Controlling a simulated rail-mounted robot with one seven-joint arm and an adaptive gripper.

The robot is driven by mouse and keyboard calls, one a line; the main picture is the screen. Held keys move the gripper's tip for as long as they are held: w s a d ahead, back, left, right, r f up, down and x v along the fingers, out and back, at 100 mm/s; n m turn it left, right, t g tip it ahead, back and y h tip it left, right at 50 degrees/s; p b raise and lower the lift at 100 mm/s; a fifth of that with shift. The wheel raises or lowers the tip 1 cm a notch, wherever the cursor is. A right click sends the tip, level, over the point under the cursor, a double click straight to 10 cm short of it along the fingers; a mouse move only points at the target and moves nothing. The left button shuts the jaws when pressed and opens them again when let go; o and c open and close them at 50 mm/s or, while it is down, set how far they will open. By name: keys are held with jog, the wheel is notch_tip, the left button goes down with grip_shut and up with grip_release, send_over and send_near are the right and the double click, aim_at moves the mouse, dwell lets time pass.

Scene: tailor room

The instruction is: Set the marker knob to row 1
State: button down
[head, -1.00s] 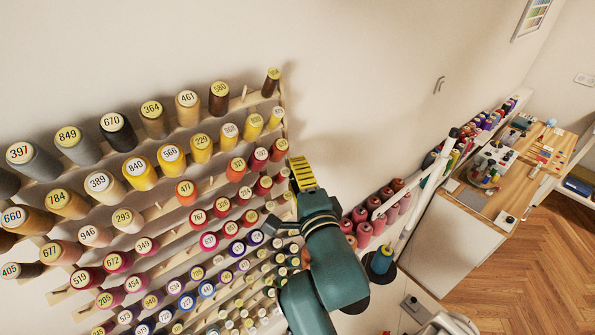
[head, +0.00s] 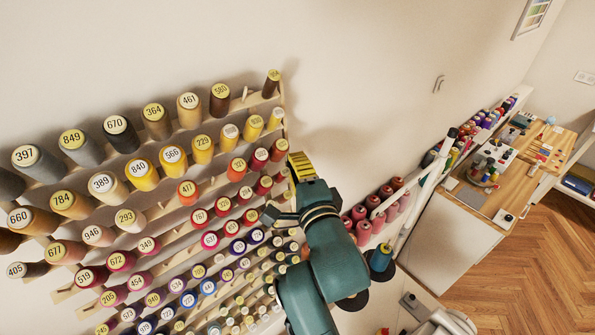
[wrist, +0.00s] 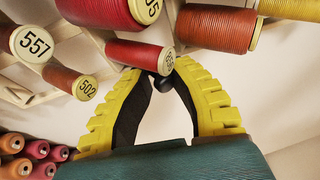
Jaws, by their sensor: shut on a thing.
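My gripper (head: 301,166) has yellow ribbed fingers and is at the right end of the thread rack, beside the upper-middle rows. In the wrist view my gripper (wrist: 160,80) has its fingertips closed around a small dark round knob (wrist: 162,84), just below the end of a small red spool (wrist: 140,53). The knob is partly covered by the fingers. In the head view the knob is hidden behind my gripper and arm. The rack (head: 268,99) holds rows of numbered spools on the wall.
In the wrist view spools labelled 557 (wrist: 33,42) and 502 (wrist: 72,81) stick out left of my fingers. Pink cones (head: 377,217) stand right of my arm. A white pole (head: 428,185) and a worktable (head: 481,202) are farther right. The wall above the rack is bare.

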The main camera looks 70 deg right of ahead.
notch_tip(320, 180, up, 3)
jog(key=shift+w+f+p, duration=0.1)
jog(key=shift+p, duration=0.2)
jog(key=shift+f, duration=0.1)
jog(key=c, duration=1)
grip_release()
jog(key=v, duration=1.2)
jog(key=shift+d, duration=0.1)
